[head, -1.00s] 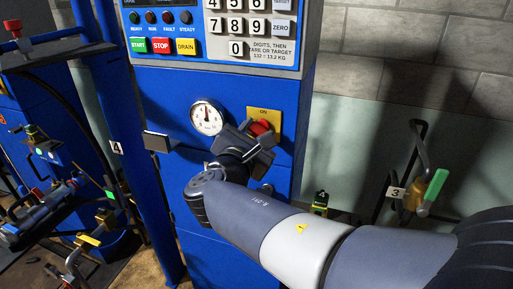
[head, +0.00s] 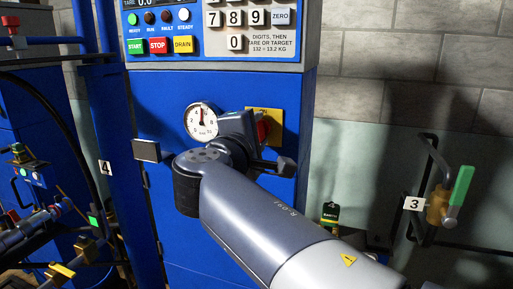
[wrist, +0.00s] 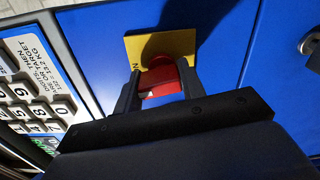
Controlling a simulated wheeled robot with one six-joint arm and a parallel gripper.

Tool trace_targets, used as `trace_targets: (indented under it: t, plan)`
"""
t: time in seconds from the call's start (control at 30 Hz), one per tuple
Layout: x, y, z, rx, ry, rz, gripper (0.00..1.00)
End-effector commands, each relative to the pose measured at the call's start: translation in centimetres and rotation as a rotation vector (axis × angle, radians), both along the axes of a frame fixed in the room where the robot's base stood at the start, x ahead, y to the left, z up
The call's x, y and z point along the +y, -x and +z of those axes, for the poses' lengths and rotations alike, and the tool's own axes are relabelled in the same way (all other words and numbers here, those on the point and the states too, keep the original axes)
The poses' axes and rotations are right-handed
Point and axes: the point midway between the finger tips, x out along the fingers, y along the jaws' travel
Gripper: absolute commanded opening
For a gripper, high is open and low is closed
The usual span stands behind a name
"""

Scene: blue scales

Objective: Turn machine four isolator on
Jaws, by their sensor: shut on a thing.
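The isolator is a red rotary knob (head: 263,130) on a yellow plate (head: 278,122) on the blue machine front. In the head view my gripper (head: 248,130) covers the left part of the knob and plate. In the wrist view the red knob (wrist: 160,75) sits between the two dark fingers of my gripper (wrist: 160,88), which are shut on it. A pale mark shows on the knob's near side. The yellow plate (wrist: 178,45) lies behind it, partly in shadow. Its lettering is mostly hidden, so the knob's setting cannot be read.
A round gauge (head: 201,121) is left of the knob. A keypad and START, STOP and DRAIN buttons (head: 158,45) are above. A tag marked 4 (head: 105,167) is at left. A green-handled valve (head: 460,188) by tag 3 (head: 412,203) is at right.

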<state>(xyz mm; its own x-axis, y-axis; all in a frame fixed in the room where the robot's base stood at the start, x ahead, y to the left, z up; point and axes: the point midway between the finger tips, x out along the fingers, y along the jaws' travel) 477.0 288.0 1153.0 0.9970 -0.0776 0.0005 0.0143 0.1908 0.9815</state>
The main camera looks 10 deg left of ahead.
Motion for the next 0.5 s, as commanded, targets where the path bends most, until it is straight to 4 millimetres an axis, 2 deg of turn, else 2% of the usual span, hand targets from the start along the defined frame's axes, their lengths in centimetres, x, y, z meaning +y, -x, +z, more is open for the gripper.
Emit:
trace_targets:
  t: [0.03,0.2,0.5]
  plan:
    - [-0.02,0.00,-0.47,-0.001,-0.031,0.000,0.15]
    - [-0.05,-0.01,-0.35,-0.009,-0.122,-0.001,0.15]
    - [-0.07,-0.02,-0.17,-0.014,-0.199,-0.001,0.15]
